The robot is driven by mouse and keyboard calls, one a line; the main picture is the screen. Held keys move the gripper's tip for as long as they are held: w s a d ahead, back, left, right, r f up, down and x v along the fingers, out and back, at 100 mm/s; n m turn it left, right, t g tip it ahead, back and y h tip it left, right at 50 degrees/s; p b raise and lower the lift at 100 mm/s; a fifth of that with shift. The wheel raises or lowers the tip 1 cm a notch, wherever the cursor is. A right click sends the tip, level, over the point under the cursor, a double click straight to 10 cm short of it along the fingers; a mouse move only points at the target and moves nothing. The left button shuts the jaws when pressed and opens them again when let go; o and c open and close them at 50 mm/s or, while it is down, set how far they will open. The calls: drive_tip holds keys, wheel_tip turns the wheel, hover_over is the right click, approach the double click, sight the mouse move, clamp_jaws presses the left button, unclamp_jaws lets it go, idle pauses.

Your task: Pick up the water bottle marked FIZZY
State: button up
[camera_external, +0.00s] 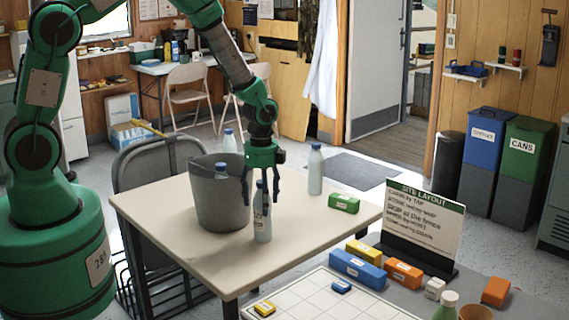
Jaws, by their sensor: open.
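A water bottle (262,222) with a dark cap stands upright on the cream table (170,222), beside the grey bucket. Dark print shows on its side, but it is too small to read. My gripper (262,195) points down with its fingers apart around the upper part of this bottle; I cannot tell if they touch it. A second bottle (315,172) with a blue cap stands at the table's far right. A third blue-capped bottle (229,141) shows above the bucket's back rim. Another blue cap (221,169) shows inside the bucket. No FIZZY mark is readable.
The grey bucket (207,205) stands close to the left of my gripper. A green block (343,203) lies at the table's right. A site layout sign (425,222) and several coloured blocks occupy the front surface. The table's left front is clear.

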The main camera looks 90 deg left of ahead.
idle(0.5)
clamp_jaws()
